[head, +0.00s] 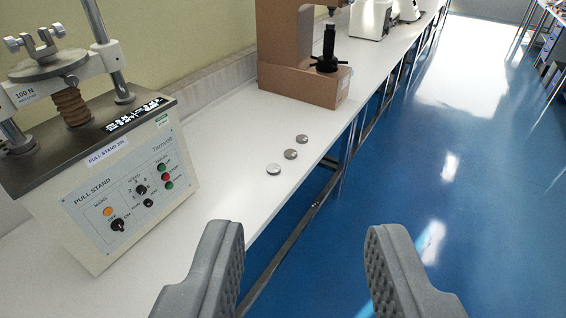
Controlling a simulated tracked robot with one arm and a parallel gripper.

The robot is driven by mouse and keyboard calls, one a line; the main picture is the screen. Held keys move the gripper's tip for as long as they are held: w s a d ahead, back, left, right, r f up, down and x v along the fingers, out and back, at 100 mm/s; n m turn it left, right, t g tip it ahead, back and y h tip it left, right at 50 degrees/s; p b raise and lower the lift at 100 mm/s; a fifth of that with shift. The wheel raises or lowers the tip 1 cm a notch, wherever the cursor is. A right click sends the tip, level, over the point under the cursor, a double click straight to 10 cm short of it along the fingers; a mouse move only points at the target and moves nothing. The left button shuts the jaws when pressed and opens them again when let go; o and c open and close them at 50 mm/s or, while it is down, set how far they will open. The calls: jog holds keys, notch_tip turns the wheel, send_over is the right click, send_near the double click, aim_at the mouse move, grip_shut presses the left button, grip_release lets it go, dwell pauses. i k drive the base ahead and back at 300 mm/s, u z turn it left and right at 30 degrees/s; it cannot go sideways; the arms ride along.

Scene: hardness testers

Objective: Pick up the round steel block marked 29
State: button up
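Three small round steel blocks lie in a slanting row on the white bench (230,150), near its front edge. The nearest block (273,169) is the brightest, the middle block (290,154) is darker, and the far block (301,139) is also darker grey. Their markings are too small to read, so I cannot tell which one is marked 29. My gripper (305,240) is open and empty, with its two grey fingers wide apart at the bottom of the view. The blocks appear beyond the fingers, and nothing touches them.
A cream pull stand (135,195) with knobs and buttons stands on the bench at left. A brown tester (300,85) stands behind the blocks, with white machines (372,18) farther along. Blue floor (440,190) lies open at right. Bench legs run below the edge.

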aim_at(274, 169)
jog(key=z, duration=1.75)
jog(key=i, duration=1.85)
jog(key=u, duration=3.05)
